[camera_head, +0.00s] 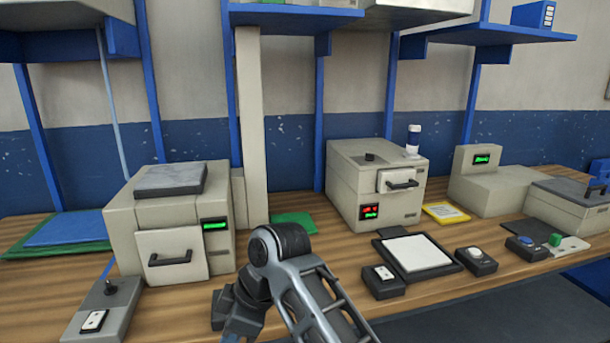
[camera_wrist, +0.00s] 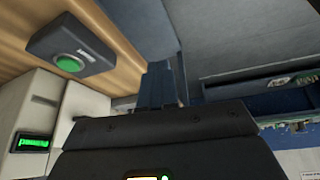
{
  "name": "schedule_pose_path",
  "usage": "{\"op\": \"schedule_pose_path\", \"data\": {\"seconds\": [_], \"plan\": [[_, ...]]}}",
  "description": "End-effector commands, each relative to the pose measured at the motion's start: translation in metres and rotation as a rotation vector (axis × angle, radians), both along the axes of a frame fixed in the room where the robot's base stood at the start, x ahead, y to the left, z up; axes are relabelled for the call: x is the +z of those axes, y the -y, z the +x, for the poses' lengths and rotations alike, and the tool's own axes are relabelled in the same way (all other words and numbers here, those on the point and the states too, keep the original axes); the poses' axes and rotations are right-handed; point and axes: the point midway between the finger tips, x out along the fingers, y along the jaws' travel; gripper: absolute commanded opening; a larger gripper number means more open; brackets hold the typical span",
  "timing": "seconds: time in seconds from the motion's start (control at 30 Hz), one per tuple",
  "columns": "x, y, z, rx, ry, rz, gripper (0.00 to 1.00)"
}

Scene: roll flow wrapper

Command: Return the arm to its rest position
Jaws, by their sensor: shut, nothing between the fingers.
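My arm (camera_head: 300,290) shows in the head view at the bottom middle, bent at a dark round joint in front of the bench. My gripper's tip is not visible in that view. In the wrist view the dark body of my gripper (camera_wrist: 163,85) fills the lower middle, with its narrow fingers pointing up the picture, shut and empty. The fingers are dim and partly hidden by the body. No held object shows.
A wooden bench (camera_head: 40,285) carries a left machine (camera_head: 170,225), a middle machine (camera_head: 375,185), a black-framed pad (camera_head: 417,253) and button boxes. Blue uprights and shelves stand behind. The wrist view shows a green-button box (camera_wrist: 70,63) and a pale machine (camera_wrist: 38,110) at left.

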Motion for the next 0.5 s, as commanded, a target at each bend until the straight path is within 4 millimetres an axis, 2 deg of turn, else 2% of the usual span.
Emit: {"op": "schedule_pose_path", "data": {"seconds": [0.03,0.3,0.5], "plan": [[-0.014,0.002,-0.007,-0.030,-0.004,0.021,0.00],[-0.091,0.026,-0.049,-0.308,0.010,0.178,0.00],[-0.132,0.058,-0.089,-0.539,0.035,0.287,0.00]]}}
